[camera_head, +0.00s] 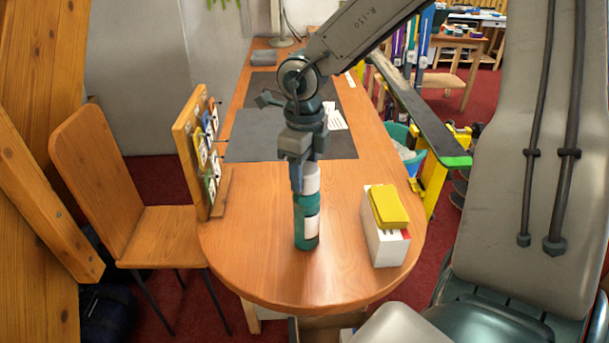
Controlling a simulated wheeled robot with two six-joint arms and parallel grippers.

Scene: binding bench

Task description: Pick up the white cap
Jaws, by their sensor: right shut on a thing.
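A teal bottle (300,220) with a white label stands upright on the wooden table (255,270), near its rounded front end. The white cap (313,180) is directly above the bottle's teal body, in line with it; I cannot tell whether there is a gap between them. My right gripper (303,182) points down from above and is shut on the white cap. Its near finger hides the cap's left side. My left gripper is not in view.
A white box (386,247) with a yellow block (389,207) on top stands right of the bottle. A wooden board with cards (197,150) stands at the left edge. A dark mat (250,135) lies behind. The table's front is clear.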

